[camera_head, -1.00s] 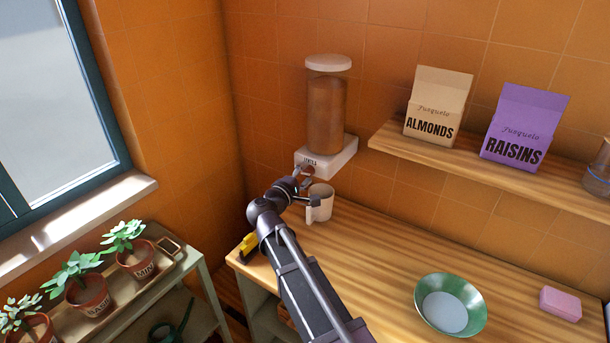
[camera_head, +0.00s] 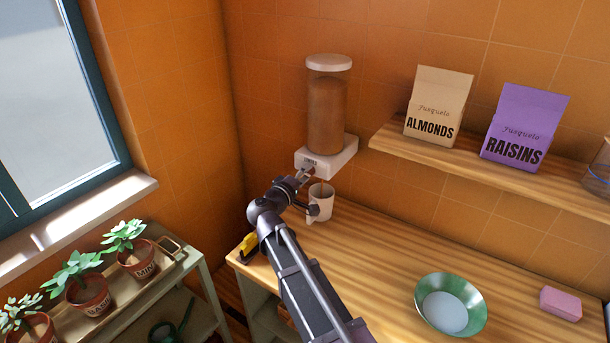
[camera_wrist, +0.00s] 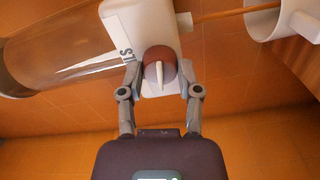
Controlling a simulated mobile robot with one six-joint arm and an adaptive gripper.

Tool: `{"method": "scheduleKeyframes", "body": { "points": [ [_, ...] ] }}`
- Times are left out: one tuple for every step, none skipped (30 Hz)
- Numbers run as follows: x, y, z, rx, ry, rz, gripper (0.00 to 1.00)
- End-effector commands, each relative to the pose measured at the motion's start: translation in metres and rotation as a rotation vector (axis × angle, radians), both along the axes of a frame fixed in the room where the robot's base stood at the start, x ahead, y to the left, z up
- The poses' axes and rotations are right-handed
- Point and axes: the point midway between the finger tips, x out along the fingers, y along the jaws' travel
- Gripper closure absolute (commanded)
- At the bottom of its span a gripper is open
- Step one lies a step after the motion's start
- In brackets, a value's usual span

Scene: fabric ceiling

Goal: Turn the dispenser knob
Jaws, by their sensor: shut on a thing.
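The dispenser (camera_head: 327,115) is a clear cylinder with brown contents, a pale lid and a white base, mounted on the wall above the counter. My gripper (camera_head: 303,175) is at the front of the base. In the wrist view, its fingers are shut on the round red-brown knob (camera_wrist: 160,72), one on each side. The knob's pale pointer lies roughly along the line toward my wrist. A thin brown stream (camera_wrist: 222,15) runs from the base toward the white mug (camera_wrist: 262,20). The mug (camera_head: 322,203) stands upright under the base; its inside is mostly hidden in the head view.
A wall shelf (camera_head: 480,170) to the right holds an almonds bag (camera_head: 438,105) and a raisins bag (camera_head: 525,125). A green bowl (camera_head: 475,312) and a pink block (camera_head: 560,303) sit on the counter (camera_head: 375,250). Potted plants (camera_head: 85,290) stand at the left.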

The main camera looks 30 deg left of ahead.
Motion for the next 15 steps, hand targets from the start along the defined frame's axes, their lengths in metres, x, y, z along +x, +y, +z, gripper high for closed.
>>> {"method": "scheduleKeyframes", "body": {
  "points": [
    [0.001, 0.0001, 0.0005, 0.019, -0.003, -0.001, 1.0],
    [0.001, 0.0001, 0.0005, 0.029, -0.004, 0.0, 1.0],
    [0.001, 0.0001, 0.0005, 0.038, -0.005, 0.0, 1.0],
    [0.0011, 0.0002, 0.0006, 0.043, -0.005, -0.001, 1.0],
    [0.0011, 0.0002, 0.0006, 0.046, -0.006, -0.001, 1.0],
    [0.0011, 0.0002, 0.0006, 0.048, -0.006, 0.0, 1.0],
    [0.0011, 0.0002, 0.0006, 0.048, -0.006, 0.0, 1.0],
    [0.0011, 0.0002, 0.0006, 0.048, -0.006, 0.0, 1.0],
    [0.0011, 0.0002, 0.0006, 0.047, -0.006, 0.0, 1.0],
    [0.0011, 0.0002, 0.0006, 0.047, -0.006, 0.0, 1.0],
    [0.0011, 0.0002, 0.0006, 0.047, -0.006, 0.0, 1.0],
    [0.0011, 0.0002, 0.0006, 0.046, -0.006, 0.0, 1.0],
    [0.0011, 0.0002, 0.0006, 0.046, -0.006, 0.0, 1.0],
    [0.0011, 0.0003, 0.0006, 0.046, -0.006, 0.0, 0.46],
    [0.0011, 0.0002, 0.0006, 0.046, -0.006, 0.0, 0.34]
  ]
}}
